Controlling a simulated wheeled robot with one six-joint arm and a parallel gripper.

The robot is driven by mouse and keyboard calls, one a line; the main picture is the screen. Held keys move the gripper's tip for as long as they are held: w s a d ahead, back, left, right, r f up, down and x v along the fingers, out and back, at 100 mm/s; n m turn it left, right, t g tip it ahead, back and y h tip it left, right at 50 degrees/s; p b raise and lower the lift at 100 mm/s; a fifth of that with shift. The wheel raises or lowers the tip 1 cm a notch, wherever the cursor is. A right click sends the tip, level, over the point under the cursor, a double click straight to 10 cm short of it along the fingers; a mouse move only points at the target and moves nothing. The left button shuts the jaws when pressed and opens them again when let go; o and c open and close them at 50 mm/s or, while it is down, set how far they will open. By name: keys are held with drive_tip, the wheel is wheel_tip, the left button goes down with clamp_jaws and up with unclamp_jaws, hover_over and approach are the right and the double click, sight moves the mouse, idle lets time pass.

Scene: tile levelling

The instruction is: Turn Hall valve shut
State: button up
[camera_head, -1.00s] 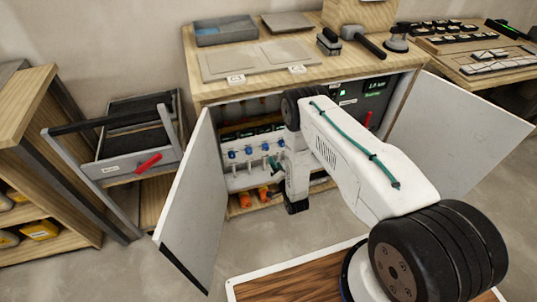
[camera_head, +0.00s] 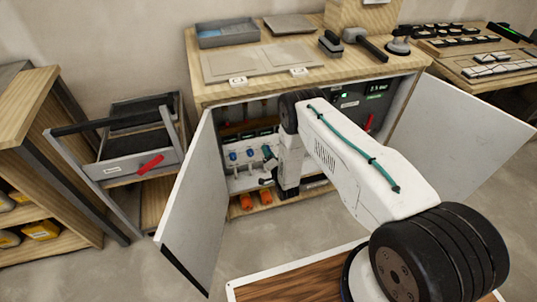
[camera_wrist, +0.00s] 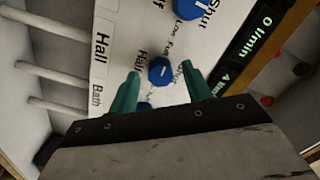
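The valve panel (camera_head: 240,182) stands inside the open cabinet, with a row of blue knobs. In the wrist view, a blue knob with a white mark (camera_wrist: 161,71) lies between my gripper's two teal fingertips (camera_wrist: 162,78). The fingers are open, one on each side of the knob; I cannot tell whether they touch it. The "Hall" label (camera_wrist: 101,46) is to its left, and it seems to be the Hall valve. "Half" and "Shut" are printed around it. In the head view, my gripper (camera_head: 268,170) is at the panel, and my arm hides the panel's right part.
Displays (camera_wrist: 243,55) read "0 l/min" and "4", partly cut off. The cabinet doors stand open at left (camera_head: 190,210) and right (camera_head: 470,135). Orange items (camera_head: 247,202) lie on the cabinet floor.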

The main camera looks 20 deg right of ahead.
drive_tip(key=c, duration=0.8)
drive_tip(key=shift+c, duration=0.2)
